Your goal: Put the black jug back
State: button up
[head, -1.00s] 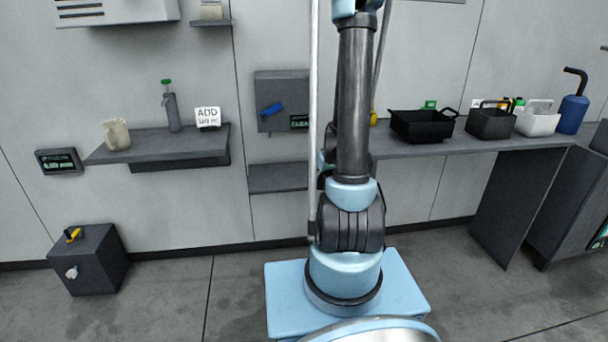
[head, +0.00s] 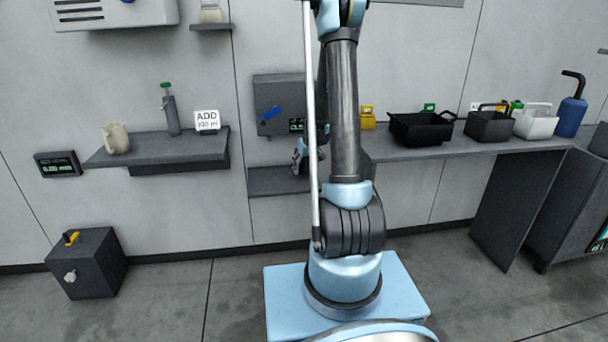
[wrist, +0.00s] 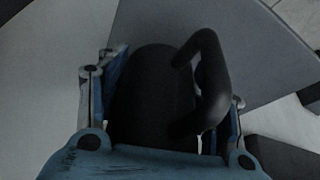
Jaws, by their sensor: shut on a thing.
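The black jug (wrist: 150,95) fills the middle of the wrist view, with its looped handle (wrist: 213,80) on the right side. My gripper (wrist: 165,105) is shut on the jug, with a finger on each side of its body. In the head view, part of my gripper (head: 301,157) shows left of my arm, in front of or over the low grey shelf. The jug cannot be made out in the head view, where my arm hides much of that area.
A wall box with a blue lever (head: 270,113) hangs above the low shelf (head: 270,181). The right counter (head: 450,146) carries black and white baskets and a blue canister (head: 571,115).

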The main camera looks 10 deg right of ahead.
jog(key=shift+w+a+f, duration=0.15)
jog(key=shift+w, duration=0.3)
jog(key=shift+s+f, duration=0.1)
jog(key=shift+f, duration=1.5)
jog(key=o, duration=1.2)
jog(key=shift+f, duration=0.1)
